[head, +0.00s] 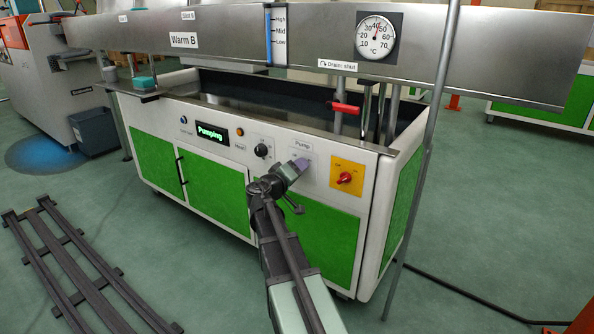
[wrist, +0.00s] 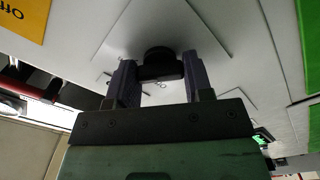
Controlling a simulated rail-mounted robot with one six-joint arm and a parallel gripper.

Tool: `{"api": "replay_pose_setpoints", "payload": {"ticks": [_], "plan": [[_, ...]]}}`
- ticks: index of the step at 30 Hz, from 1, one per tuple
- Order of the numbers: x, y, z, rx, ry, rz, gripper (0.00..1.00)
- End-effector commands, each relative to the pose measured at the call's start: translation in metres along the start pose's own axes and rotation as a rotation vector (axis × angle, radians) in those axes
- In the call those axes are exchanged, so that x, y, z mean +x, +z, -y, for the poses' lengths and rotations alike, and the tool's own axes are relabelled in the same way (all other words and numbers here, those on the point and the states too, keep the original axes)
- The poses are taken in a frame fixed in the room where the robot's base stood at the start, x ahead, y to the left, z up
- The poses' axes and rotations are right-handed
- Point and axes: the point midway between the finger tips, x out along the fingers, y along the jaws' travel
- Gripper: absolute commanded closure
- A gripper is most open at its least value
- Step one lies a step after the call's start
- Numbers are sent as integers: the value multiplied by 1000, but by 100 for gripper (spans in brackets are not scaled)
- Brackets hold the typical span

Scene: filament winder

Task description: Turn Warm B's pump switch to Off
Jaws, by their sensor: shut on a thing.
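Warm B is the white and green bath cabinet (head: 160,117) with a "Warm B" sign (head: 184,40) above it. Its green display (head: 212,132) reads "Pumping". My gripper (head: 300,164) is at the front panel, just below the "Pump" label (head: 302,146), and hides the pump switch in the head view. In the wrist view the black pump switch knob (wrist: 159,54) sits between the two fingers of my gripper (wrist: 160,72), which are shut on it. The knob's pointer and the switch markings cannot be read clearly.
A red rotary switch on a yellow plate (head: 347,175) is right of my gripper; the plate's edge shows in the wrist view (wrist: 22,18). A heat knob (head: 261,151) is to the left. A red drain handle (head: 345,108) and a grey pole (head: 432,140) stand nearby.

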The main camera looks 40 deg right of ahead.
Motion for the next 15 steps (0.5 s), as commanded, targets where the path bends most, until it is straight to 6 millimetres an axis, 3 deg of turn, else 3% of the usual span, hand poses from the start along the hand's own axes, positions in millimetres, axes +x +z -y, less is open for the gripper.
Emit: {"api": "replay_pose_setpoints", "payload": {"ticks": [15], "plan": [[0,0,0,-463,0,1,77]]}}
